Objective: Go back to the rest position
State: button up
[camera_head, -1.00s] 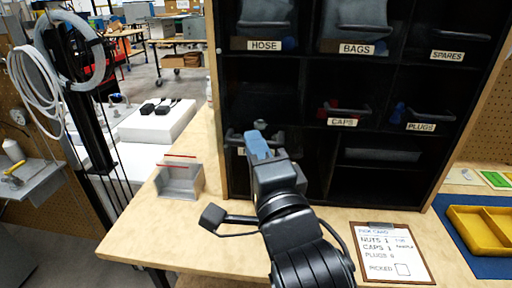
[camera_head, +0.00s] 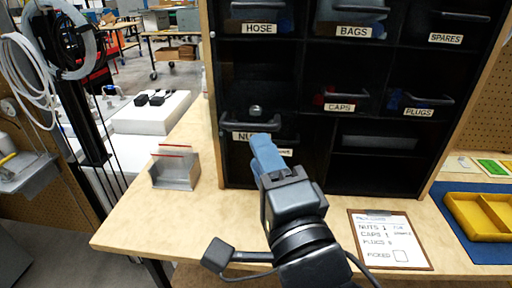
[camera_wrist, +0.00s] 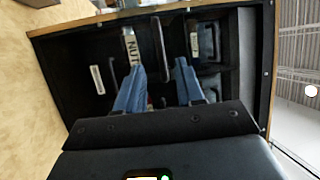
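My gripper (camera_head: 266,152) has blue fingertips and is in front of the lower left of the black drawer cabinet (camera_head: 332,170). In the wrist view its two fingers (camera_wrist: 158,88) are spread apart with nothing held between them. The NUTS drawer (camera_head: 250,136) is just above and behind the fingertips; its label is partly covered by them. This drawer stands farther out than the CAPS drawer (camera_head: 340,106), and a small grey part (camera_head: 256,110) shows above its handle. The drawer's bar handle (camera_wrist: 161,50) appears beyond the fingers in the wrist view.
A pick card clipboard (camera_head: 390,240) lies to the right. A yellow bin (camera_head: 478,214) sits on a blue mat (camera_head: 492,250). The bench's front left is bare.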

jog(key=shift+s+d+f, duration=0.1)
jog(key=shift+s+d, duration=0.1)
jog(key=shift+s, duration=0.4)
jog(key=s+d+f+n+g+h, duration=0.25)
jog(key=s+d+f+n, duration=0.45)
jog(key=s+d+f, duration=0.7)
jog(key=s+d+f+n+h, duration=0.1)
jog(key=s+d+n+h, duration=0.1)
jog(key=s, duration=0.7)
jog(key=s+d+f+n+g+h, duration=0.1)
jog(key=s+d+n, duration=0.3)
jog(key=s, duration=0.6)
jog(key=shift+d+f+h, duration=0.3)
jog(key=shift+d+h, duration=0.55)
jog(key=shift+d, duration=0.2)
